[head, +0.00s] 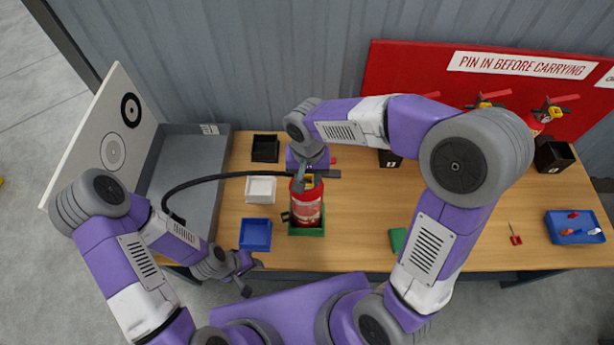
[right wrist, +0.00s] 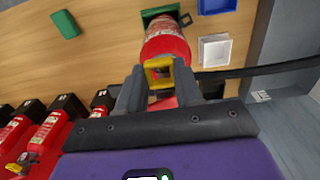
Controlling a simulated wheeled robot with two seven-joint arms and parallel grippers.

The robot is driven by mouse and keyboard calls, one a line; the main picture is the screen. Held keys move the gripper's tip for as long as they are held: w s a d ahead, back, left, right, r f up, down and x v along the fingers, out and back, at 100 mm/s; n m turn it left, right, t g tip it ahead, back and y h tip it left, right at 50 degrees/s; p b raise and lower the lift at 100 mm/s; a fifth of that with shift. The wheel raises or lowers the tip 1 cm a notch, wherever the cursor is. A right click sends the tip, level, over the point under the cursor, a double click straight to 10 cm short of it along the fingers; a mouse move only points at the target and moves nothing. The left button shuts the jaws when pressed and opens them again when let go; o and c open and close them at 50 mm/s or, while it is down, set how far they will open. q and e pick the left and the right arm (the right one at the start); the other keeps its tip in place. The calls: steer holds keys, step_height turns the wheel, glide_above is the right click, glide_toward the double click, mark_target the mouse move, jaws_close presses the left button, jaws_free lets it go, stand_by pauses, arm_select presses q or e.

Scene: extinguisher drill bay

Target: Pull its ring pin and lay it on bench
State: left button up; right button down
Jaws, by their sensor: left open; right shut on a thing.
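A red fire extinguisher (head: 307,208) stands upright in a green holder (head: 306,232) on the wooden bench (head: 365,245). Its yellow valve head (right wrist: 158,70) is between the fingers of my right gripper (right wrist: 158,88), which is shut on it from above. The right gripper (head: 308,174) also shows over the extinguisher's top in the head view. My left gripper (head: 248,275) is open and empty at the bench's front edge, left of and nearer than the extinguisher. The ring pin cannot be made out in either view.
A black hose (head: 220,178) arcs left from the extinguisher. White (head: 261,189), blue (head: 255,235) and black (head: 265,148) trays stand left of it. A green block (head: 398,240), a small red-handled item (head: 515,238) and a blue tray (head: 572,228) lie right. Other extinguishers stand at the back right.

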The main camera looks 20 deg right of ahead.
steer(key=s, duration=0.2)
steer(key=s+a+b, duration=0.1)
steer(key=s, duration=0.1)
steer(key=shift+s+a+f, duration=0.15)
steer(key=shift+s+f, duration=0.05)
steer(key=shift+s, duration=0.2)
stand_by(0.4)
steer(key=shift+s, duration=0.15)
stand_by(0.3)
steer(key=shift+s+a+b, duration=0.25)
steer(key=shift+s+b, duration=0.05)
steer(key=shift+s, duration=0.35)
steer(key=shift+s+a+b, duration=0.2)
steer(key=shift+s+b, duration=0.1)
steer(key=shift+s, duration=0.3)
